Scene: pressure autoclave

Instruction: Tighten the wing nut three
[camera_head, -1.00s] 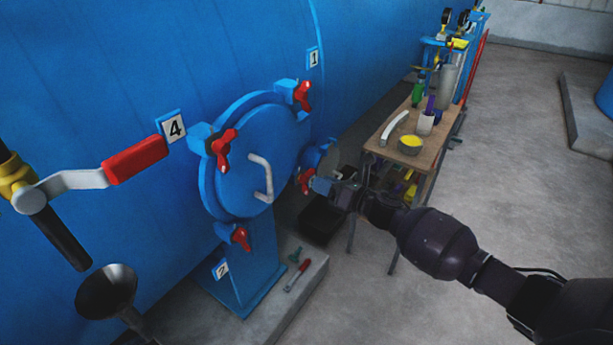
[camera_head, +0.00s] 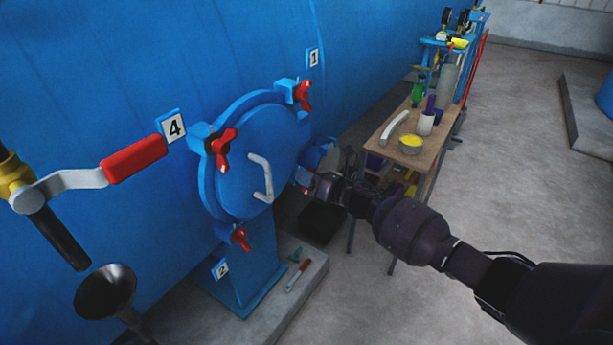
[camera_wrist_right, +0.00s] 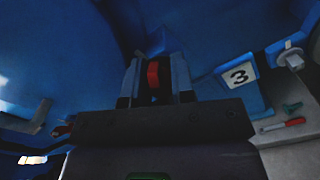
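Wing nut three is red and shows between the two fingers of my right gripper (camera_wrist_right: 155,78) in the right wrist view (camera_wrist_right: 153,74), by the plate with the number 3 (camera_wrist_right: 240,75). The fingers stand apart, one on each side of it, with dark gaps between. In the head view my right gripper (camera_head: 318,184) is at the right edge of the round blue door (camera_head: 245,180) and hides most of this nut; only a bit of red (camera_head: 305,190) shows. My left gripper is not in view.
Other red wing nuts sit at the door's upper left (camera_head: 222,148), top right (camera_head: 303,95) and bottom (camera_head: 240,237). A white door handle (camera_head: 262,178) is near. A wooden table (camera_head: 425,155) with several items stands right. A red-handled tool (camera_head: 298,275) lies on the plinth.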

